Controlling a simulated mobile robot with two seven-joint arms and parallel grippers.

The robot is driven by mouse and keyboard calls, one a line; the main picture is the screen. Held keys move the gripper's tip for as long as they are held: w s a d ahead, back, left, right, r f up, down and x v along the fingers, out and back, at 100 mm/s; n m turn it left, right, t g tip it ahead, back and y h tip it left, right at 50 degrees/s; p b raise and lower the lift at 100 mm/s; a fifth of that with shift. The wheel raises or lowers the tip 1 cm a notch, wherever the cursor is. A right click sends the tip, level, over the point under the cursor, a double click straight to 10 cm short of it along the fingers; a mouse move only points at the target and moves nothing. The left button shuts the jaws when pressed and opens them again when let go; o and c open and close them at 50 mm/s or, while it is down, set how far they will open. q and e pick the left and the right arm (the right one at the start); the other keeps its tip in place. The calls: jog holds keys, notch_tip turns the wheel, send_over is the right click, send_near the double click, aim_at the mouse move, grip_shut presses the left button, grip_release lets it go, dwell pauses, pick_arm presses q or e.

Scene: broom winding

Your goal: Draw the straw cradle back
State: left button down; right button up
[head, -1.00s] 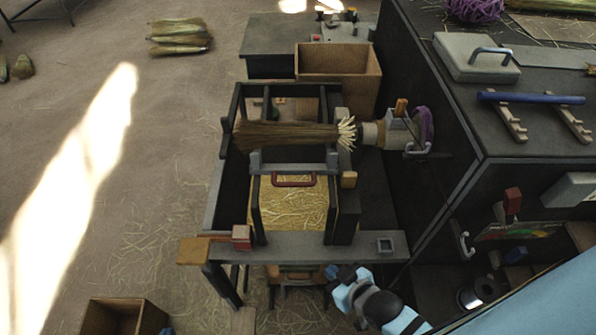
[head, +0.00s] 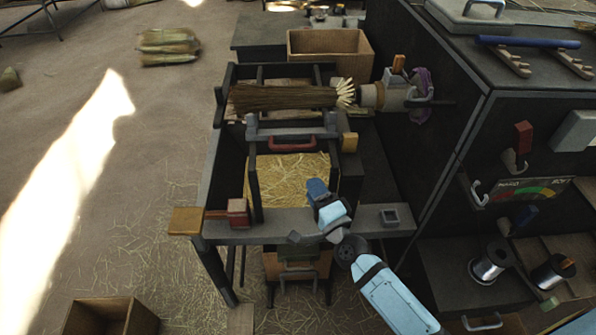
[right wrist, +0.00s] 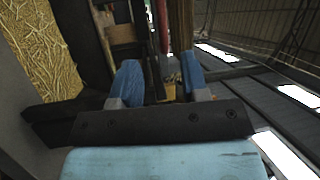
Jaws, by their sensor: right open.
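The straw cradle (head: 293,177) is a dark frame holding yellow straw, with a grey crossbar and a red handle (head: 292,144) at its far end. Straw also shows at the left of the right wrist view (right wrist: 42,50). My right gripper (head: 318,190) is above the near right corner of the cradle, short of the red handle. In the right wrist view the blue fingers (right wrist: 160,82) stand apart with nothing between them. A red bar, likely the handle, shows beyond them (right wrist: 162,25). My left gripper is not in view.
A broom head (head: 285,97) lies across the frame behind the cradle, its pale end at a grey clamp (head: 396,93). A red block (head: 237,207) and a small square socket (head: 390,216) sit on the near beam. A dark cabinet (head: 430,120) bounds the right side.

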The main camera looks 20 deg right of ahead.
aim_at(292, 147)
jog(key=shift+m, duration=0.4)
jog(key=x, duration=0.9)
jog(key=p+x, duration=0.1)
jog(key=x, duration=0.4)
jog(key=shift+w+d+r, duration=0.1)
jog(key=shift+w+d, duration=0.05)
jog(key=shift+d, duration=0.25)
grip_shut()
jog(key=s+a+p, duration=0.3)
jog(key=s, duration=0.7)
jog(key=shift+s+a, duration=0.15)
jog(key=shift+s, duration=0.2)
